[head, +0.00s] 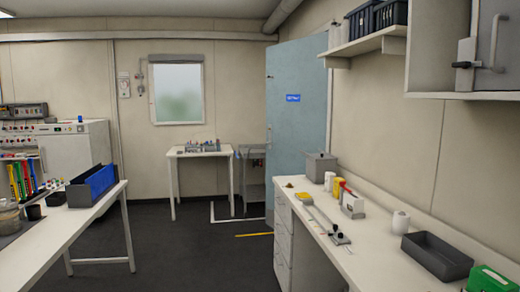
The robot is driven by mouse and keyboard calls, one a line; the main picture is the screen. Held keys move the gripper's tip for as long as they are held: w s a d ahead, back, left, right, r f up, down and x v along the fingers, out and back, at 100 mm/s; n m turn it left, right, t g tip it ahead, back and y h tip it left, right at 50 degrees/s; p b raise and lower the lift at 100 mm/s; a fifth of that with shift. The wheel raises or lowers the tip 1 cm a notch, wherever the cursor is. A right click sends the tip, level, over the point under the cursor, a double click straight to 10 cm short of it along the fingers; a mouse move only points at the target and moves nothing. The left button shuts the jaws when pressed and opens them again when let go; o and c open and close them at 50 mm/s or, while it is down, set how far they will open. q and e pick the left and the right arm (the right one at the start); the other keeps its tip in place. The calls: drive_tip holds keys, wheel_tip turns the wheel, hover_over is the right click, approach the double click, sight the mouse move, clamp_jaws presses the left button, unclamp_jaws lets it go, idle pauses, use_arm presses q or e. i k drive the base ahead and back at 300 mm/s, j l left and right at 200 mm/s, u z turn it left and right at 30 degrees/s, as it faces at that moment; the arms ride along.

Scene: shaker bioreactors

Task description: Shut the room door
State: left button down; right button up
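The room door (298,110) is a tall light-blue panel with a small blue sign, at the far end of the right wall. It appears to stand open at an angle, its free left edge out from the wall and overlapping the back wall corner. A small dark handle part (268,134) shows at that left edge. The doorway itself is hidden behind the panel, and the door's lower right part is hidden by the right-hand counter. Neither of my grippers is in view.
A right-hand counter (372,262) with drawers runs toward the door. A left bench (75,222) stands opposite. A small white table (203,155) and a grey cart (252,172) stand at the back. Dark floor (190,255) between the benches is free, with white and yellow markings.

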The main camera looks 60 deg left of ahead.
sight(297, 91)
drive_tip(key=j+u, duration=0.1)
drive_tip(key=u, duration=1.5)
drive_tip(key=i+j+u, duration=0.25)
drive_tip(key=i, duration=0.3)
drive_tip(key=i+u, duration=0.25)
drive_tip(key=i, duration=0.25)
drive_tip(key=i+u, duration=0.1)
drive_tip(key=i, duration=1.3)
drive_tip(key=i+l+u, duration=0.1)
drive_tip(key=i, duration=2.7)
drive_tip(key=i+z, duration=0.4)
drive_tip(key=i, duration=0.2)
drive_tip(key=i+z, duration=0.4)
drive_tip(key=i, duration=0.2)
drive_tip(key=i+z, duration=0.6)
drive_tip(key=z, duration=0.15)
drive_tip(key=i+j+z, duration=0.15)
drive_tip(key=z, duration=0.2)
drive_tip(key=i, duration=0.1)
